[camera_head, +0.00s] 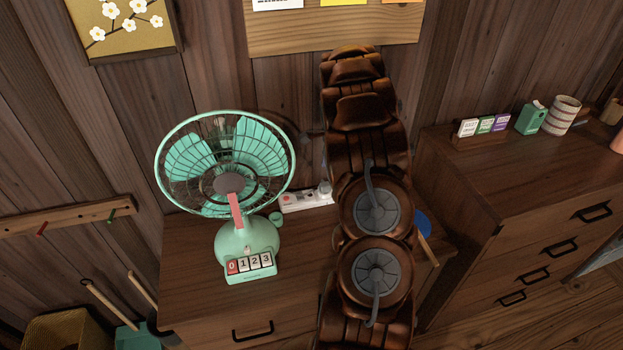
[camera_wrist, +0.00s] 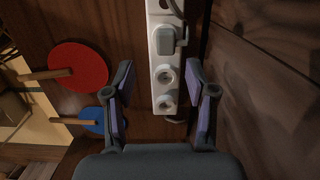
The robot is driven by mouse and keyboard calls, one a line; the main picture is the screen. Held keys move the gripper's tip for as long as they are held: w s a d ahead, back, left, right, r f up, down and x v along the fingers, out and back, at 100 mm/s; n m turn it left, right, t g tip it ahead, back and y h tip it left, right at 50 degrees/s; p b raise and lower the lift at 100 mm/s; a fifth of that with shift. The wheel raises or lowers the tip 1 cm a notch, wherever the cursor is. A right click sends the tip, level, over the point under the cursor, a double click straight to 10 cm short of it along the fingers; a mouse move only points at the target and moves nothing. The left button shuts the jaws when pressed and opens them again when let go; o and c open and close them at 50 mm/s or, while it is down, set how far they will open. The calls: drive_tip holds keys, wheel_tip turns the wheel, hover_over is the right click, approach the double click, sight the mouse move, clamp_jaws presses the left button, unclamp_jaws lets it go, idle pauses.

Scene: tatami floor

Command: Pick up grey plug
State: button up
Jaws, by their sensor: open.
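The grey plug (camera_wrist: 166,40) sits in a white power strip (camera_wrist: 155,63) in the wrist view, with a cord near the strip's upper end. Two empty round sockets show below the plug. In the head view the plug (camera_head: 325,189) shows at the right end of the strip (camera_head: 305,201), beside my arm. My gripper (camera_wrist: 160,66) is open and empty in the wrist view. Its fingers are spread to either side of the strip, and the plug appears just beyond the fingertips. My arm hides the gripper in the head view.
A mint-green fan (camera_head: 249,243) stands on the wooden cabinet (camera_head: 190,290) left of the strip. A red paddle (camera_wrist: 80,67) and a blue paddle (camera_wrist: 93,121) lie left of my gripper in the wrist view. The plank wall (camera_wrist: 265,90) runs close on the right there.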

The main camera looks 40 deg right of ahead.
sight(325, 184)
drive_tip(key=shift+w+d+f, duration=0.2)
drive_tip(key=shift+w+f, duration=0.05)
drive_tip(key=shift+w, duration=0.1)
drive_tip(key=shift+w+f, duration=0.1)
drive_tip(key=shift+f, duration=0.2)
drive_tip(key=shift+w+a+f+p, duration=0.15)
drive_tip(key=shift+f+p, duration=0.4)
drive_tip(key=shift+f, duration=0.6)
drive_tip(key=shift+s+a+f+p, duration=0.15)
drive_tip(key=shift+f+p, duration=0.4)
drive_tip(key=shift+f, duration=0.6)
drive_tip(key=shift+w+a+f+p, duration=0.15)
drive_tip(key=shift+f+p, duration=0.4)
drive_tip(key=shift+f, duration=0.6)
clamp_jaws()
